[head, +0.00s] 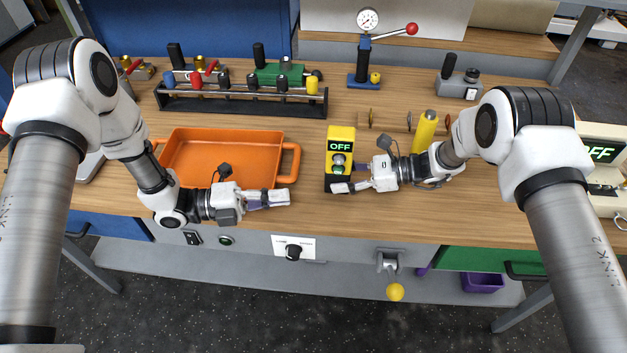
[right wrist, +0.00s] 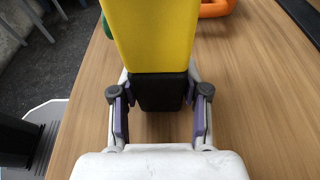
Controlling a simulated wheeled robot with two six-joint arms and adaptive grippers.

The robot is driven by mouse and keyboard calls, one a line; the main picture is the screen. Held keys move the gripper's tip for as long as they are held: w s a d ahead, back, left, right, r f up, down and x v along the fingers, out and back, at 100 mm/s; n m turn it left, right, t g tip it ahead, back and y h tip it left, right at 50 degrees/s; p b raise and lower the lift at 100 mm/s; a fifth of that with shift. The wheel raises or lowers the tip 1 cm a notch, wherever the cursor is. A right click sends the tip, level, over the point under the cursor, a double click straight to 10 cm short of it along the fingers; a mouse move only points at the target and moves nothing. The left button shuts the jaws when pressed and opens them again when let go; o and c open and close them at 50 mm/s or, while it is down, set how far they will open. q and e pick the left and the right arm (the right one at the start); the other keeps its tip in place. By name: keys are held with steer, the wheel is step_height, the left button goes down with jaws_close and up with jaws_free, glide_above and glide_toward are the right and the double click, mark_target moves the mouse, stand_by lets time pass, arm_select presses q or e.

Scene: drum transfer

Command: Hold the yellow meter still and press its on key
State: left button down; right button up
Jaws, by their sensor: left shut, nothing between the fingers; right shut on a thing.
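The yellow meter (head: 341,139) stands upright on the bench, with a black lower part and a display that reads OFF. A round grey key or knob shows below the display. My right gripper (head: 350,178) is shut on the meter's black lower part from the right. In the right wrist view the meter (right wrist: 152,35) stands between the purple finger pads of my right gripper (right wrist: 160,105). My left gripper (head: 284,198) is shut and empty, left of the meter, near the front edge of the bench and the orange tray.
An orange tray (head: 291,162) with handles lies left of the meter. A rack (head: 245,105) with several coloured-capped items and a gauge press (head: 362,60) stand behind. A yellow cylinder (head: 425,132) stands right. Some bare wood (head: 320,215) lies in front of the meter.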

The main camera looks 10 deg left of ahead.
mark_target(338, 171)
arm_select(q)
steer(key=x, duration=1)
steer(key=shift+s, duration=0.1)
steer(key=w, duration=0.3)
steer(key=shift+w+a, duration=0.1)
steer(key=shift+w, duration=0.45)
steer(key=shift+w, duration=0.1)
